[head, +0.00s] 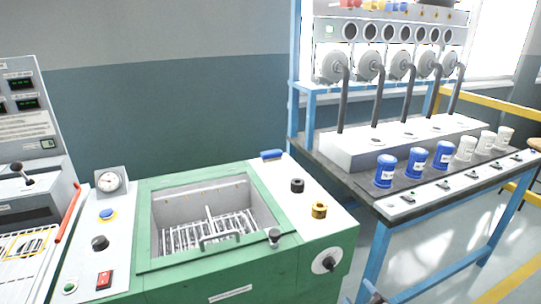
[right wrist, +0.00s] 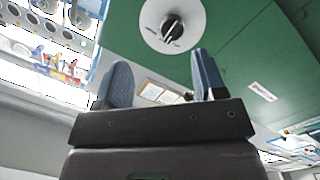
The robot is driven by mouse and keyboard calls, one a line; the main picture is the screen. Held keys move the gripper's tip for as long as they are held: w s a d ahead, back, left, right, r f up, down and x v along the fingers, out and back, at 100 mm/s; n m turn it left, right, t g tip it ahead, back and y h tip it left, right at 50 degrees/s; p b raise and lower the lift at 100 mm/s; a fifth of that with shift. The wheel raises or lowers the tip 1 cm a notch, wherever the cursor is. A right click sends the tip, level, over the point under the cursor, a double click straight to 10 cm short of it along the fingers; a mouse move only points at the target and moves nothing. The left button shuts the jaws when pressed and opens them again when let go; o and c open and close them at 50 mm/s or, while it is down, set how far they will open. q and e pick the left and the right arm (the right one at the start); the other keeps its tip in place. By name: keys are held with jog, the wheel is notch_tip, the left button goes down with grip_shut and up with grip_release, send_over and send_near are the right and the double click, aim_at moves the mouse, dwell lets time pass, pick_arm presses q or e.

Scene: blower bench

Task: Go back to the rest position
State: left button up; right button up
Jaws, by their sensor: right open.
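My right gripper (right wrist: 164,78) shows in the right wrist view with its two blue fingers apart and nothing between them. In the head view only a small part of this gripper (head: 373,293) shows at the bottom edge, in front of the green machine and below the blue-framed bench. In the right wrist view the side of the green machine (right wrist: 235,45) and its dark knob on a white disc (right wrist: 172,28) lie beyond the fingers. My left gripper is not in view.
The green machine (head: 250,283) has an open basin with a wire basket (head: 210,232). A blue-framed bench (head: 385,262) at the right carries blue cups (head: 385,172), white cups (head: 466,149) and blowers (head: 335,66). A control panel (head: 30,125) stands at the left. Floor shows under the bench.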

jog(key=s+d+m+g+h+p, duration=0.1)
jog(key=s+m, duration=0.4)
jog(key=s, duration=0.9)
jog(key=s+d+m+g+h+p, duration=0.1)
jog(key=s+m+g+h+p, duration=0.1)
jog(key=s, duration=1.2)
jog(key=f+m+g+h, duration=0.1)
jog(key=m+g, duration=0.1)
jog(key=m, duration=0.1)
jog(key=shift+s+d+g, duration=0.2)
jog(key=shift+s+g, duration=0.05)
jog(key=shift+g, duration=0.15)
